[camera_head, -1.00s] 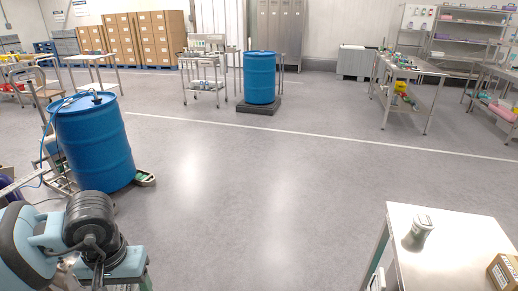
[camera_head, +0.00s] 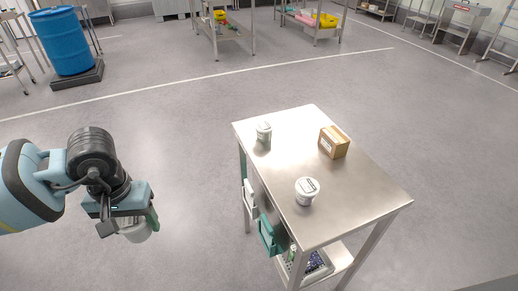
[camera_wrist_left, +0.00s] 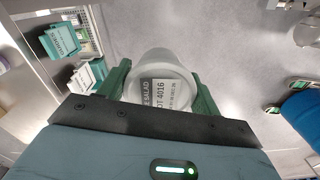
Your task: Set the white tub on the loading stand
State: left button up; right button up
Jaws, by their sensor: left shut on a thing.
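My left gripper (camera_head: 137,218) is at the left in the head view, with green fingers pointing down. It is shut on a white tub (camera_head: 138,234), held over open floor to the left of a steel stand (camera_head: 355,205). In the left wrist view the held tub (camera_wrist_left: 160,68) sits between both green fingers; its label reads in part "SALAD" and "4016". A second white tub (camera_head: 307,191) with a labelled lid stands on the stand's top. Whether this steel stand is the loading stand, I cannot tell. My right gripper is not in view.
On the steel top are also a grey-lidded container (camera_head: 264,134) and a cardboard box (camera_head: 334,142). Green holders (camera_head: 268,236) hang on its left side, above a lower shelf. A blue drum (camera_head: 66,42) stands far back left. The floor between is clear.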

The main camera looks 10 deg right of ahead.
aim_at(283, 164)
jog(key=z, duration=2.5)
jog(key=k+j, duration=0.1)
jog(key=j, duration=0.3)
jog(key=k+j, duration=0.1)
jog(key=j, duration=0.3)
jog(key=k+j, duration=0.1)
jog(key=j, duration=0.3)
jog(key=k+j, duration=0.1)
jog(key=j, duration=0.3)
jog(key=k+j+z, duration=0.1)
jog(key=j, duration=0.3)
